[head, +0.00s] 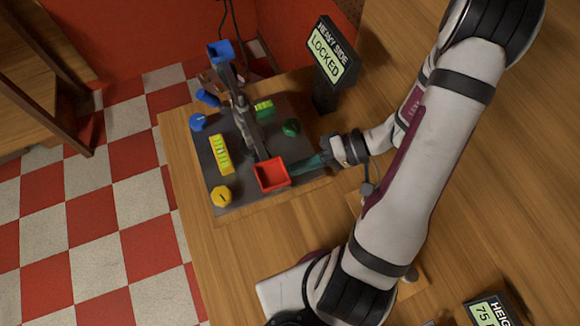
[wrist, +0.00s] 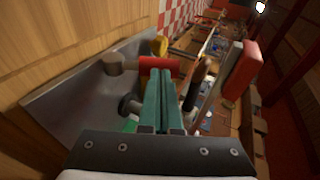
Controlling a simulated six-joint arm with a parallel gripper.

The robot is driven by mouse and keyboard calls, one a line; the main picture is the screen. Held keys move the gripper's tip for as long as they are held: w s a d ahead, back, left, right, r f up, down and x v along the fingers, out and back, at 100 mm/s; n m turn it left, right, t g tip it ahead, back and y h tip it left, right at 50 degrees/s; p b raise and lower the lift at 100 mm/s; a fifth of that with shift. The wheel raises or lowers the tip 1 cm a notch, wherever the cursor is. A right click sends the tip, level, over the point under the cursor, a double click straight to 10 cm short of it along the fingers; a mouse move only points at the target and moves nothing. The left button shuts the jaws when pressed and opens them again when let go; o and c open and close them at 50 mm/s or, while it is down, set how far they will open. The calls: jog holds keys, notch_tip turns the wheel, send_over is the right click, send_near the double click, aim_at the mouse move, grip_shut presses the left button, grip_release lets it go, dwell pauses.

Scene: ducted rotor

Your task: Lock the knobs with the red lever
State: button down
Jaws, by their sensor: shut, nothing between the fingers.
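The red lever (wrist: 150,64) shows in the wrist view as a red cylinder with a dull grey-brown end, above the grey panel (wrist: 70,95). My gripper (wrist: 163,74) is shut and empty, its teal fingertips at the lever in the picture; I cannot tell whether they touch. In the head view my gripper (head: 296,168) is low over the panel's right edge, beside the red pan (head: 271,174). I cannot make out the lever there. The knobs are blue (head: 197,121), yellow (head: 221,196) and green (head: 291,127). A sign (head: 328,58) reads "HEAVY SIDE LOCKED".
A balance beam (head: 244,112) stands over the panel, with a blue pan (head: 220,51) at its far end. A yellow-green display (head: 221,155) lies between the blue and yellow knobs. A second sign (head: 489,312) shows 75. The table's front left is clear.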

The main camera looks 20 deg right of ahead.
jog(key=shift+a, duration=0.1)
jog(key=shift+a+f, duration=0.1)
jog(key=shift+a, duration=0.7)
jog(key=r+v, duration=0.1)
jog(key=v, duration=1.4)
jog(key=shift+a, duration=0.2)
jog(key=shift+w+f, duration=0.1)
